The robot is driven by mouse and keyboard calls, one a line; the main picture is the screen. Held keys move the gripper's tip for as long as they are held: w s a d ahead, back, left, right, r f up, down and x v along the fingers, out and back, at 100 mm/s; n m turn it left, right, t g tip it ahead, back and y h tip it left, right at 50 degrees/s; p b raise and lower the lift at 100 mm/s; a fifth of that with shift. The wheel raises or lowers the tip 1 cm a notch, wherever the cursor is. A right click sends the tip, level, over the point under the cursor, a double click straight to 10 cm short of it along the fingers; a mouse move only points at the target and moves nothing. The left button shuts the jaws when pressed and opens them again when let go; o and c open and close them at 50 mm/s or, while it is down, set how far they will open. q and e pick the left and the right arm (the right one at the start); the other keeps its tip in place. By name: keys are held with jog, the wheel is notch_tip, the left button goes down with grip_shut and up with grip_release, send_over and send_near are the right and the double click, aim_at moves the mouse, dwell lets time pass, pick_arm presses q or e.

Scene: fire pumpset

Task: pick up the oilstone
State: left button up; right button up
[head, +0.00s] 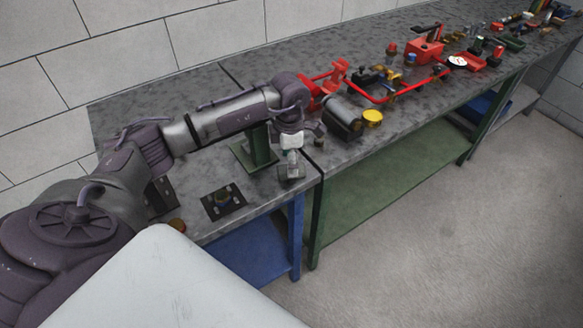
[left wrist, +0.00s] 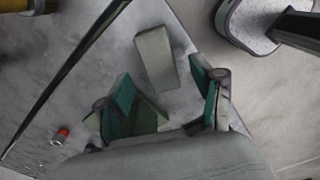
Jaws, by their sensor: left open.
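The oilstone (left wrist: 157,57) is a plain grey oblong block lying on the grey worktop in the left wrist view. It is near the bench edge, just ahead of the green-padded fingers. My left gripper (left wrist: 168,98) is open, with one finger on each side of the block's near end and nothing held. In the head view my left gripper (head: 291,165) points down over the front corner of the near bench. There I cannot clearly tell the block from the fingertips. My right gripper is not in view.
A green stand (head: 257,148) is close behind the left gripper. A dark plate (head: 222,201) lies to its left. A dark cylinder (head: 343,117), a yellow disc (head: 372,117) and a red frame (head: 397,93) crowd the bench to the right. A small red-ended cylinder (left wrist: 60,136) is at lower left.

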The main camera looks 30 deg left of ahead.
pick_arm(q)
notch_tip(320, 180, down, 2)
jog(key=shift+f, duration=0.4)
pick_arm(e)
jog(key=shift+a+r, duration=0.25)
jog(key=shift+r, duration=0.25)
pick_arm(q)
grip_shut()
jog(key=shift+r, duration=0.1)
